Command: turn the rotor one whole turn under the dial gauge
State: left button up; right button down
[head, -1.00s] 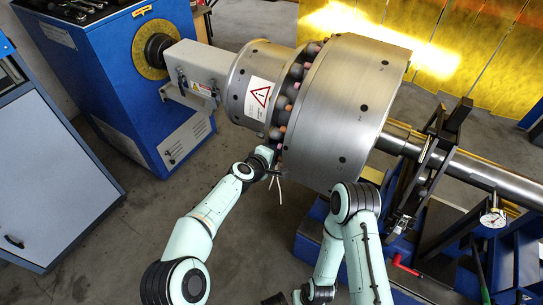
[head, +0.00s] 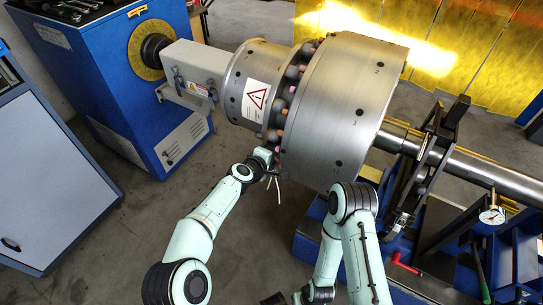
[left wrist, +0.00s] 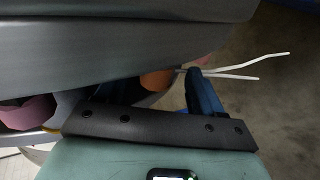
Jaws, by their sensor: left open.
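The large steel rotor (head: 345,95) lies across the stand, its drum bearing a warning label (head: 257,98). A groove with pinkish and grey round pieces (head: 291,88) runs around it. The dial gauge (head: 491,215) stands at the right by the shaft (head: 485,173); its reading is too small to tell. My left gripper (head: 271,165) is open at the underside of the groove. In the left wrist view a blue finger (left wrist: 203,95) is close to an orange piece (left wrist: 157,79); contact is unclear. My right gripper (head: 275,298) barely shows at the bottom edge.
A blue drive machine (head: 100,85) stands at the left. Two pale wires (head: 278,190) hang below the groove by my left gripper. A bearing support (head: 432,165) and a red handle (head: 405,263) are at the right. Floor is clear at lower left.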

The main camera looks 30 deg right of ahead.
pick_arm(q)
jog(key=p+v, duration=0.1)
jog(key=v, duration=1.2)
pick_arm(e)
jog(key=w+r, duration=0.1)
jog(key=w+r+t, duration=0.1)
jog(key=w, duration=0.1)
jog(key=shift+a, duration=0.2)
pick_arm(q)
jog(key=shift+s+a, duration=0.1)
